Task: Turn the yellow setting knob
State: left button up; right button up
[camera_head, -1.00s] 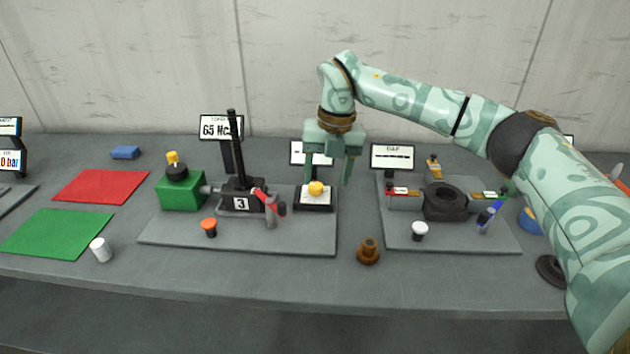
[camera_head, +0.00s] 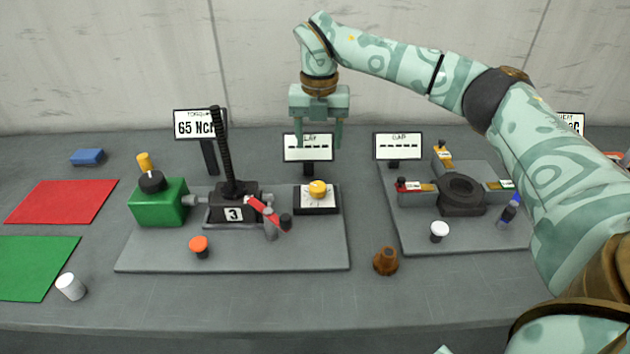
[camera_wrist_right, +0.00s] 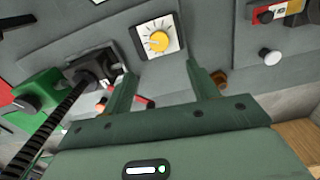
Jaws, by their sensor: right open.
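The yellow setting knob (camera_head: 318,188) sits on a small white dial plate with a black edge (camera_head: 317,207), at the right end of the screw jack's grey base plate. In the right wrist view the knob (camera_wrist_right: 158,41) shows from above, with marks around it on the dial, beyond my fingertips. My right gripper (camera_head: 321,146) is open and empty, pointing down, above and behind the knob in the head view, apart from it. In the wrist view its two fingers (camera_wrist_right: 162,70) stand spread with nothing between them. My left gripper is not in view.
The screw jack (camera_head: 233,205), with a tall threaded spindle and red lever, stands left of the knob beside a green box (camera_head: 158,202). A display (camera_head: 308,147) stands behind the knob. A brown part (camera_head: 386,261) lies in front. A second fixture (camera_head: 461,195) stands right.

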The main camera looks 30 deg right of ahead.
aim_at(318, 186)
notch_tip(318, 186, down, 13)
jog(key=b, duration=0.3)
jog(key=shift+w, duration=0.15)
jog(key=c, duration=1)
